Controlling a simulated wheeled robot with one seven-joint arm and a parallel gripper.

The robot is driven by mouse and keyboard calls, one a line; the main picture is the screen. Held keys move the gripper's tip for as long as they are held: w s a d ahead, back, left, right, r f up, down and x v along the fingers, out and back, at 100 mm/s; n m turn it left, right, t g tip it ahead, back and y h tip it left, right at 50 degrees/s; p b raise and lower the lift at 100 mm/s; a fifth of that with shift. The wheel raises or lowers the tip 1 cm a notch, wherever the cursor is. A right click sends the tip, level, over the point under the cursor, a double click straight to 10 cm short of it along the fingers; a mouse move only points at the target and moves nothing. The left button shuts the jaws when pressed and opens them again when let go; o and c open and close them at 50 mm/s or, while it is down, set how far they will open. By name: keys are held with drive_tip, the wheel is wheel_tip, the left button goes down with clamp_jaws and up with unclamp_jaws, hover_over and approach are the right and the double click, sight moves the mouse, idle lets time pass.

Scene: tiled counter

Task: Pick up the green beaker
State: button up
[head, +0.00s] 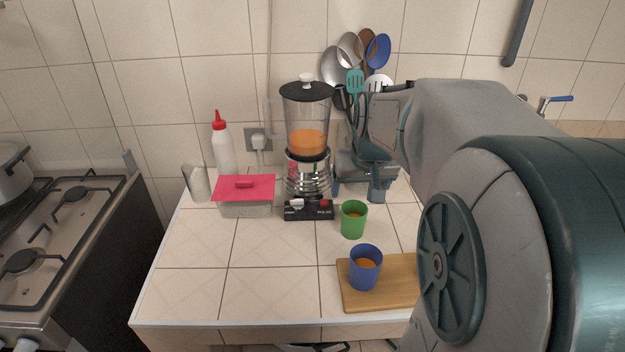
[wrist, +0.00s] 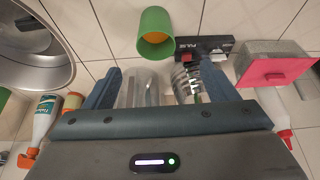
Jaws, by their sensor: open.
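The green beaker (head: 354,220) stands upright on the tiled counter, just right of the blender base and behind the blue beaker. Something orange shows inside it. My gripper (head: 357,190) is open and empty, pointing down a little behind the green beaker. In the wrist view the green beaker (wrist: 155,22) lies beyond the fingertips, above the gap between the two fingers of my gripper (wrist: 160,78), with nothing held.
A blender (head: 307,135) and a red-lidded container (head: 245,197) stand left of the beaker. A blue beaker (head: 364,272) stands on a wooden board (head: 395,290) in front. Utensils (head: 355,75) stand behind.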

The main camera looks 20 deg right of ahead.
approach(353, 214)
drive_tip(key=shift+w+a+f, duration=0.1)
drive_tip(key=shift+a+f, duration=0.05)
drive_tip(key=shift+f, duration=0.45)
drive_tip(key=shift+w+a+f, duration=0.1)
drive_tip(key=shift+f, duration=0.5)
drive_tip(key=shift+s+p+x, duration=0.1)
drive_tip(key=shift+p+x, duration=0.15)
drive_tip(key=shift+x, duration=1.1)
drive_tip(key=shift+s+p+x, duration=0.15)
drive_tip(key=shift+p+x, duration=0.05)
drive_tip(key=shift+x, duration=1.15)
drive_tip(key=c, duration=1.1)
